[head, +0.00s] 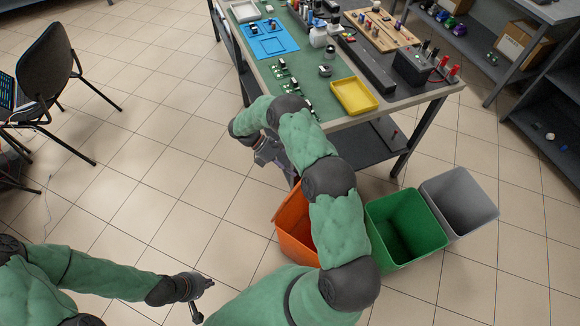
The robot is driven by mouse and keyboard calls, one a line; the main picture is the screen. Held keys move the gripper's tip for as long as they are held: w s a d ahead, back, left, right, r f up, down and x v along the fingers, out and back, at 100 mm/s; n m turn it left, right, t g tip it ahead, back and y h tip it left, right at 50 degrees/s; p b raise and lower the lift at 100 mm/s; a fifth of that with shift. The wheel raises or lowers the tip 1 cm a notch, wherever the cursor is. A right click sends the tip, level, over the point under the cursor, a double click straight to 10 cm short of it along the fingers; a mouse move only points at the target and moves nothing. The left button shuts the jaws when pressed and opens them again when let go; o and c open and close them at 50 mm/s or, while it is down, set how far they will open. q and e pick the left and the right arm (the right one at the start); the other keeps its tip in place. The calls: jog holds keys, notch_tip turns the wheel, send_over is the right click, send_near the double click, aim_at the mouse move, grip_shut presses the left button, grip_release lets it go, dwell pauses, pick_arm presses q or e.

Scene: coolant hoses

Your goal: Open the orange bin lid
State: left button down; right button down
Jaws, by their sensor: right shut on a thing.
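The orange bin (291,232) stands on the floor in front of the workbench, largely hidden behind my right arm. An orange panel rises at its upper edge; I take this as its lid, but my arm hides how far it is raised. My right gripper (276,166) is at the upper left of the bin, shut on the lid's edge; the contact itself is small and partly covered. My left gripper (205,300) is low in the view, left of the bin, with its fingers apart and nothing between them.
An open green bin (408,262) and an open grey bin (486,221) stand right of the orange one. The workbench (412,97) behind holds a yellow tray (354,108), a blue tray (287,47) and small parts. A chair (45,72) is at left. The tiled floor between is clear.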

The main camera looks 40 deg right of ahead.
jog(key=shift+w+d+f, duration=0.1)
jog(key=shift+w+f, duration=0.05)
jog(key=shift+f, duration=0.25)
jog(key=c, duration=0.9)
grip_release()
jog(key=shift+d+f, duration=0.1)
jog(key=shift+w, duration=0.2)
jog(key=shift+r, duration=0.2)
